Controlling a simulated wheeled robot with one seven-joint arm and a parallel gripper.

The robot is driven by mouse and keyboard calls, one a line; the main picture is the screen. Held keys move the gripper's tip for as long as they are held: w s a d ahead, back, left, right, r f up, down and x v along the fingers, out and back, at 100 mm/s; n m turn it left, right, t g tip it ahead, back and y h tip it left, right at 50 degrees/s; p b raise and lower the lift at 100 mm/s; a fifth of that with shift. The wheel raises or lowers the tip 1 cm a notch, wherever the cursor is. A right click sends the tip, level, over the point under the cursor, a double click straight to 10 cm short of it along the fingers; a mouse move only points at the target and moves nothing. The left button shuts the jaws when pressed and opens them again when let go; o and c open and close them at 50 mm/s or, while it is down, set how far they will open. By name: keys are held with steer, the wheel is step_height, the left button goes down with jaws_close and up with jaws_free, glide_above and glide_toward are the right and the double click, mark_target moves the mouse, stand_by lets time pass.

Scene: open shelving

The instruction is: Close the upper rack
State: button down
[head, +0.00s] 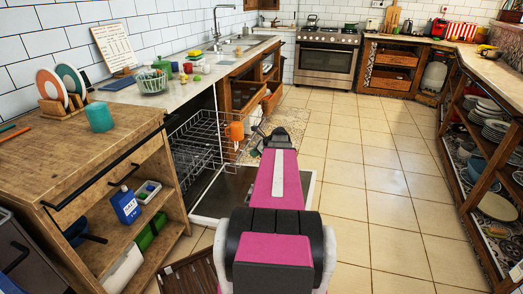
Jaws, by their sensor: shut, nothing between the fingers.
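The upper rack (194,141) is a white wire basket pulled out of the open dishwasher at left centre. An orange item (236,131) shows at its right end. The dishwasher door (230,190) is folded down below it, partly hidden by my arm. My pink arm reaches forward from the bottom centre. My gripper (264,131), dark and small in view, is at the arm's far end, just right of the rack's outer end. It is shut and empty. Whether it touches the rack cannot be told.
A wooden counter unit (100,150) with open shelves stands at left, near the dishwasher. Open shelving (480,150) with dishes lines the right side. An oven (327,58) stands at the back. The tiled floor (375,170) between is clear.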

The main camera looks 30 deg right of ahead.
mark_target(244, 154)
steer(key=shift+w+a+r, duration=0.1)
steer(key=shift+w+a, duration=1.05)
steer(key=shift+w, duration=0.1)
steer(key=w+a, duration=0.9)
steer(key=w, duration=0.1)
steer(key=w+a, duration=0.9)
steer(key=w, duration=0.1)
steer(key=w+a, duration=0.9)
steer(key=w, duration=0.2)
steer(key=shift+a, duration=0.25)
